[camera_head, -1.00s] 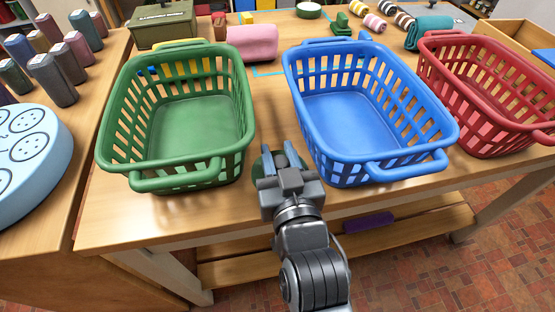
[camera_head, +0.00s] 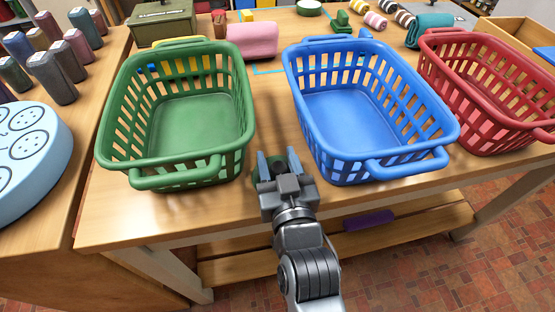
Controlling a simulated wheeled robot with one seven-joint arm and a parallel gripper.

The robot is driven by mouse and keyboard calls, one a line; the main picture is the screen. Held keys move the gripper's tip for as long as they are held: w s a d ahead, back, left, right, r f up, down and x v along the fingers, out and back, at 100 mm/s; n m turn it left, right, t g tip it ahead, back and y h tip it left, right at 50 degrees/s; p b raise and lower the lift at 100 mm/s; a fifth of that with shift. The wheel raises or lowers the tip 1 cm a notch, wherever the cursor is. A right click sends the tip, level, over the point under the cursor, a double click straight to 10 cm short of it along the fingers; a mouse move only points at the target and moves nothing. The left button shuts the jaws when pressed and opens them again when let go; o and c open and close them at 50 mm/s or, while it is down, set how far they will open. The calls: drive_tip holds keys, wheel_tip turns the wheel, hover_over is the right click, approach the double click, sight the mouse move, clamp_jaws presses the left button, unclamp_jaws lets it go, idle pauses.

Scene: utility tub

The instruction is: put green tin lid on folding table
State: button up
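A dark green round piece, which looks like the green tin lid (camera_head: 277,164), shows at and between the fingertips of my gripper (camera_head: 277,163). It is partly hidden by the fingers, and I cannot tell whether it rests on the wood or touches a finger. My gripper's two fingers stand apart, over the front part of the wooden table (camera_head: 225,208), which I take for the folding table. The gripper is in the gap between the green basket and the blue basket.
A green basket (camera_head: 178,178) stands left, a blue basket (camera_head: 405,170) right, and a red basket (camera_head: 480,45) further right. A pink roll (camera_head: 252,42) and a green metal box (camera_head: 160,24) are behind. The table's front strip is clear.

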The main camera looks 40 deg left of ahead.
drive_tip(key=shift+o, duration=0.7)
drive_tip(key=shift+r, duration=0.1)
drive_tip(key=shift+r, duration=0.2)
drive_tip(key=b+v, duration=0.1)
drive_tip(key=v, duration=1.1)
drive_tip(key=shift+d+f, duration=0.1)
drive_tip(key=shift+f, duration=0.05)
